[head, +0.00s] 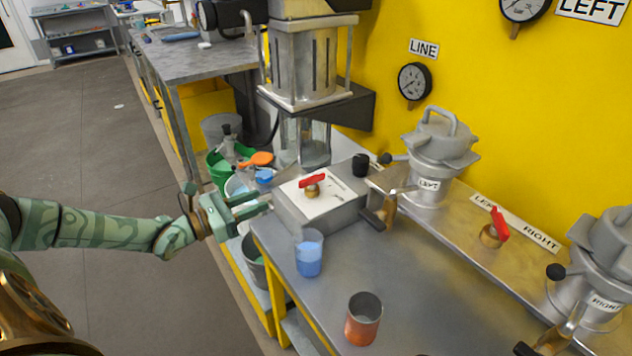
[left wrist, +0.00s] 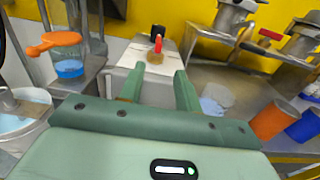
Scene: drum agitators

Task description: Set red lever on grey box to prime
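The grey box (head: 336,213) stands at the back left corner of the metal bench, with a white label plate on top. Its red lever (head: 312,181) sits on a brass valve body on that plate. In the left wrist view the red lever (left wrist: 158,44) is seen nearly end-on, ahead of and between my fingers. My left gripper (head: 268,201) is open and empty, just left of the box and short of the lever. It also shows in the left wrist view (left wrist: 157,85). The prime marking is too small to read. My right gripper is not in view.
A cup of blue liquid (head: 309,254) and a copper-coloured cup (head: 364,319) stand on the bench in front of the box. Another red lever (head: 499,224) sits on the shelf between the LEFT drum (head: 428,165) and the RIGHT drum (head: 598,265). Buckets stand left of the bench.

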